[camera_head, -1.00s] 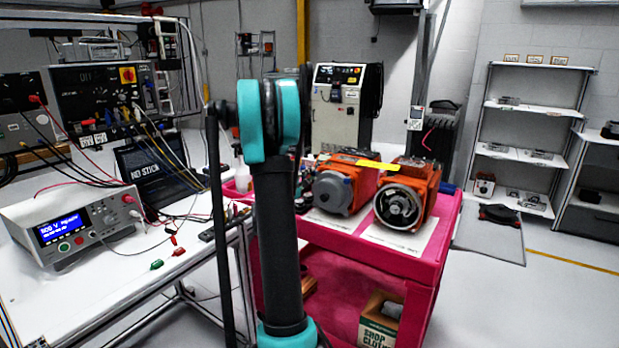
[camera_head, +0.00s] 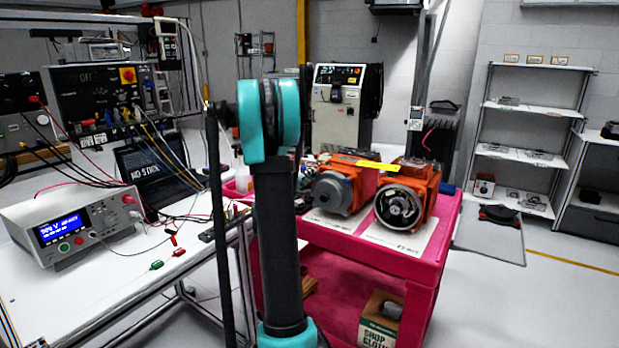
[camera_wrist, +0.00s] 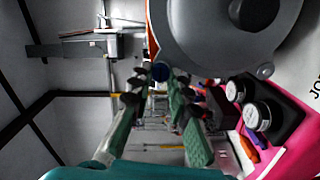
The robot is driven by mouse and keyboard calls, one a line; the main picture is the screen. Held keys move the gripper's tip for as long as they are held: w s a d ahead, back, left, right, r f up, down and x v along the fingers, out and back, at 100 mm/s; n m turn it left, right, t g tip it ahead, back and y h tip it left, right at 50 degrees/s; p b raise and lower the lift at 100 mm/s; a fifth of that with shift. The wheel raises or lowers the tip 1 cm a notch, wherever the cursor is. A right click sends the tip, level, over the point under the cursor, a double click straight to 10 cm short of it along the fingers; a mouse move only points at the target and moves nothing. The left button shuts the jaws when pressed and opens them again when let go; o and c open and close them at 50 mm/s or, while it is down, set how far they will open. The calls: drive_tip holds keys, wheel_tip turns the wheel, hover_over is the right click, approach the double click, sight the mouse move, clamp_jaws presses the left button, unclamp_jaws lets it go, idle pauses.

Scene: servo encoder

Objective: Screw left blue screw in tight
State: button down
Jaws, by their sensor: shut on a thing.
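The blue screw (camera_wrist: 160,71) shows in the wrist view at the lower left edge of a motor's round grey end cover (camera_wrist: 225,30). My gripper (camera_wrist: 160,77) has its green fingers closed around the screw's head, one on each side. The screw's shaft is hidden, so how deep it sits cannot be seen. In the head view the grey-covered motor (camera_head: 337,190) lies on the left of the cart top, but the screw and my gripper cannot be made out there.
An orange motor with an open round end (camera_head: 400,206) stands on the right of the red cart (camera_head: 385,261). In the wrist view a black holder (camera_wrist: 285,117) with silver round parts lies near the cover. A white bench (camera_head: 115,290) with instruments stands left.

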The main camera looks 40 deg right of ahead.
drive_tip(key=c, duration=1.7)
unclamp_jaws()
drive_tip(key=v, duration=1.2)
